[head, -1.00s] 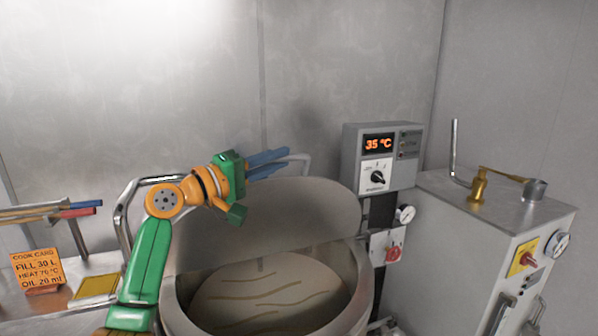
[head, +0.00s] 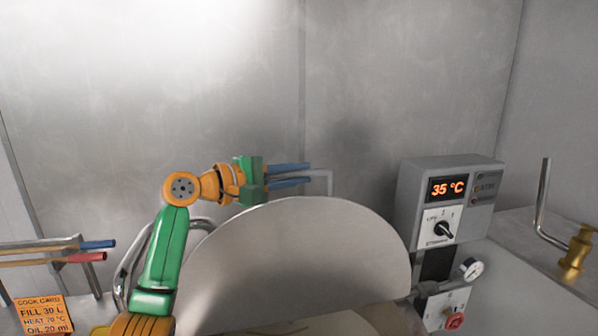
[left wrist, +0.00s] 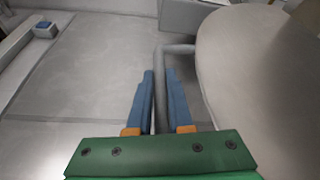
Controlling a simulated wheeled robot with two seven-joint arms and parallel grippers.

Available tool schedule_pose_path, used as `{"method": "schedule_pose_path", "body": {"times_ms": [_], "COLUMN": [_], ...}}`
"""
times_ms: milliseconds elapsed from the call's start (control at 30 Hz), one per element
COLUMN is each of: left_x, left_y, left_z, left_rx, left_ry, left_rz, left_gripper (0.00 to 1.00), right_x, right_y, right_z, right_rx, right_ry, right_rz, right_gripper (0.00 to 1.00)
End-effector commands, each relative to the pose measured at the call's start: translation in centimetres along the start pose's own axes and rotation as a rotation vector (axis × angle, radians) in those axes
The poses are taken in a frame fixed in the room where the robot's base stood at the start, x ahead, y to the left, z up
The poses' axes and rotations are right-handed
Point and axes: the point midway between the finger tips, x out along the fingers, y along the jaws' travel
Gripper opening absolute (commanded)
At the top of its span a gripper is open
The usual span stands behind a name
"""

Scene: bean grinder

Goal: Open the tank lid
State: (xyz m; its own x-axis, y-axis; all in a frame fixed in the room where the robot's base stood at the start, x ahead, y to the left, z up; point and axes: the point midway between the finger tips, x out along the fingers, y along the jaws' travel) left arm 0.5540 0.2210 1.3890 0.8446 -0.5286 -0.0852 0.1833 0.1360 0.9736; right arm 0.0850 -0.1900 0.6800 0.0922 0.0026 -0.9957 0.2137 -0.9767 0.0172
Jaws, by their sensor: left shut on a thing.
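The tank lid (head: 300,262) is a grey metal disc standing steeply raised in the head view, and it shows at the right of the left wrist view (left wrist: 262,75). Its handle is a bent grey bar (left wrist: 160,88), whose end shows in the head view (head: 329,182). My left gripper (head: 308,174) has its blue fingers shut on the handle, one on each side of the bar in the left wrist view (left wrist: 160,100). A strip of the tank's pale contents (head: 330,322) shows below the lid; the rest of the tank is mostly hidden. My right gripper is not in view.
A grey control box (head: 447,205) reading 35 °C stands right of the lid, with a gauge (head: 471,269) and a red knob (head: 454,321) below. A brass valve (head: 577,247) is at far right. An orange cook card (head: 43,314) stands at lower left.

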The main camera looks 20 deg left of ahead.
Motion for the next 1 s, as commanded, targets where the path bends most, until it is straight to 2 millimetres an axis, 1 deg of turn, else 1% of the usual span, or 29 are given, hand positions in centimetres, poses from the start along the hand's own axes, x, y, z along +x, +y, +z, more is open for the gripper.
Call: {"method": "schedule_pose_path", "body": {"times_ms": [300,333,433,700,767,867,900,1000], "left_x": [0.1,0.1,0.1,0.0,-0.4,-2.3,-3.2,-5.3], "left_y": [-0.3,-0.3,-0.2,-0.1,-0.3,-0.8,-0.8,-0.7], "left_z": [-0.1,-0.1,-0.1,-0.1,-0.1,-0.3,-0.4,-0.4], "left_rx": [-0.003,-0.002,-0.002,0.000,0.001,0.004,0.003,0.001], "left_ry": [0.001,0.001,0.001,0.001,0.001,0.003,0.004,0.004], "left_rz": [-0.007,-0.007,-0.006,-0.003,-0.002,0.000,0.000,-0.002], "left_gripper": [0.00,0.21,0.48,0.48,0.48,0.48,0.48,0.48], "right_x": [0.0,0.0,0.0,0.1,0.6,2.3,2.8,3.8], "right_y": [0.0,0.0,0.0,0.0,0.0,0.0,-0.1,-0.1], "right_z": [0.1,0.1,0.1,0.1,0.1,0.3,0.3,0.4], "right_rx": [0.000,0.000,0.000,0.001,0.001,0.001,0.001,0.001], "right_ry": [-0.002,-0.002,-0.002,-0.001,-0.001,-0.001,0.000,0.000], "right_rz": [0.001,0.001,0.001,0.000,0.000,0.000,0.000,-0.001], "right_gripper": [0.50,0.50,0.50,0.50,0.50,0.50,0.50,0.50]}}
